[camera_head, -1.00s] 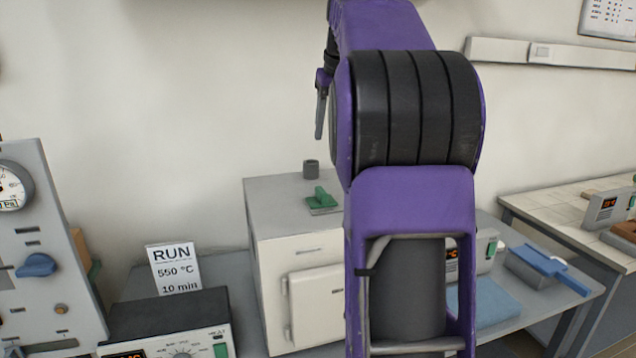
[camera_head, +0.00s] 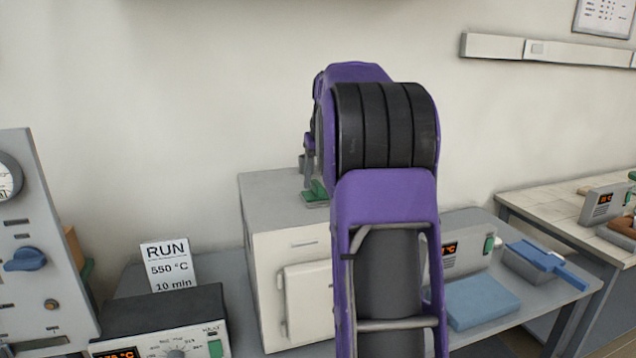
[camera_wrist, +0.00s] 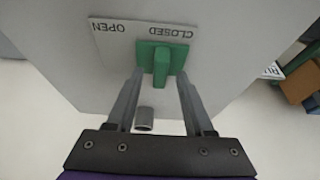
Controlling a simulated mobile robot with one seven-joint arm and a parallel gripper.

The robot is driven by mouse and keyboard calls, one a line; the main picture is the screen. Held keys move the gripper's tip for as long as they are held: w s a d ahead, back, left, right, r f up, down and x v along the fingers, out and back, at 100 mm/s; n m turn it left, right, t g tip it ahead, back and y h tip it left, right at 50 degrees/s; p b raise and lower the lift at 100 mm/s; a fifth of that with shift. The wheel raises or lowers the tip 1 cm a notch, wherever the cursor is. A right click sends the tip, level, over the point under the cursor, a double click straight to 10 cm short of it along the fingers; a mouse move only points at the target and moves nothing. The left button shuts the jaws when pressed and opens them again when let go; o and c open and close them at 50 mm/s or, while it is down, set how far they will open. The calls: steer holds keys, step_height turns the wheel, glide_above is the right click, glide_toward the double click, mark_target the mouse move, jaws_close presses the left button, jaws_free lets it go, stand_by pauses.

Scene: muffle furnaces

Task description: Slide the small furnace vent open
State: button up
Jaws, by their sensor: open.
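The small furnace (camera_head: 285,187) is a pale box on the grey bench, with its door facing front. Its vent slide (camera_head: 317,191) is a green piece with a raised tab on the top. In the wrist view the green vent slide (camera_wrist: 161,62) sits at the CLOSED end of a label plate (camera_wrist: 112,38), with OPEN at the other end. My gripper (camera_wrist: 159,78) is open, its two fingers on either side of the green tab. I cannot tell whether they touch it. In the head view my arm hides part of the furnace.
A short grey pipe (camera_wrist: 144,118) stands on the furnace top close to the fingers. A RUN card (camera_head: 166,266) and a dark control unit (camera_head: 160,318) stand left of the furnace. A blue pad (camera_head: 484,302) lies to the right.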

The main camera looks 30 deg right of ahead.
steer(key=shift+w+f, duration=0.15)
steer(key=shift+f, duration=0.25)
steer(key=shift+c, duration=0.3)
jaws_close()
steer(key=shift+r, duration=0.1)
stand_by(0.8)
